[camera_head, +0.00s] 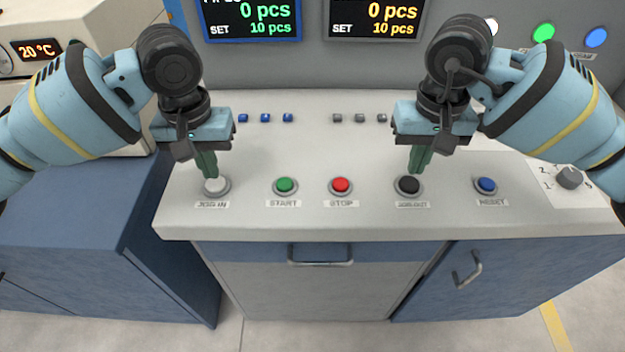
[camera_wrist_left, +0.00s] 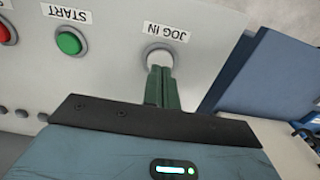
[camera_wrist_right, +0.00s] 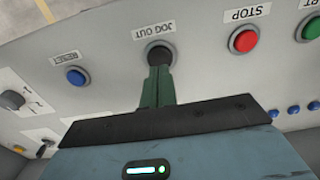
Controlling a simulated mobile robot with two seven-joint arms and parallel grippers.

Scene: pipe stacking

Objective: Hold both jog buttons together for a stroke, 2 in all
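The white JOG IN button (camera_head: 215,186) is at the left of the console top. My left gripper (camera_head: 211,174) points down right at it, fingers together; in the left wrist view its green fingertips (camera_wrist_left: 158,72) overlap the edge of the JOG IN button (camera_wrist_left: 160,56). The black JOG OUT button (camera_head: 409,186) is right of the STOP button. My right gripper (camera_head: 415,170) is shut above it; in the right wrist view its fingertips (camera_wrist_right: 158,70) overlap the JOG OUT button (camera_wrist_right: 159,54). I cannot tell whether either button is pressed down. Both grippers hold nothing.
Green START (camera_head: 285,185) and red STOP (camera_head: 341,185) buttons sit between the jog buttons. The blue RESET button (camera_head: 486,185) and a rotary knob (camera_head: 569,177) are at the right. Two displays (camera_head: 252,18) read 0 pcs, SET 10 pcs.

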